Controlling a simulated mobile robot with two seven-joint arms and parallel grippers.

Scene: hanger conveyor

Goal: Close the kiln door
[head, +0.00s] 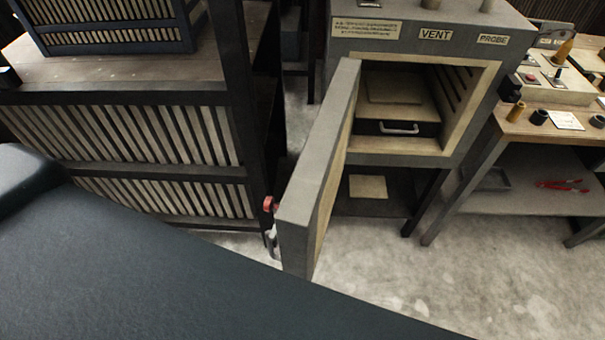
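The kiln (345,42) is a grey box with a cream-lined chamber, in the upper middle of the head view. Its front has labels reading VENT and PROBE. The kiln door (318,180) stands wide open, swung out toward me on the left side of the opening. A red knob (269,204) and a metal handle (271,240) show at the door's free edge, on its outer face, partly hidden by the door. Inside the chamber is a drawer or tray with a light handle (399,128). Neither of my grippers shows in this view.
A slatted dark rack (160,135) stands left, close to the door's free edge. A wooden bench (555,133) with small parts stands right, with red-handled pliers (562,185) on its lower shelf. The concrete floor (420,275) in front of the kiln is clear. My dark body fills the lower left.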

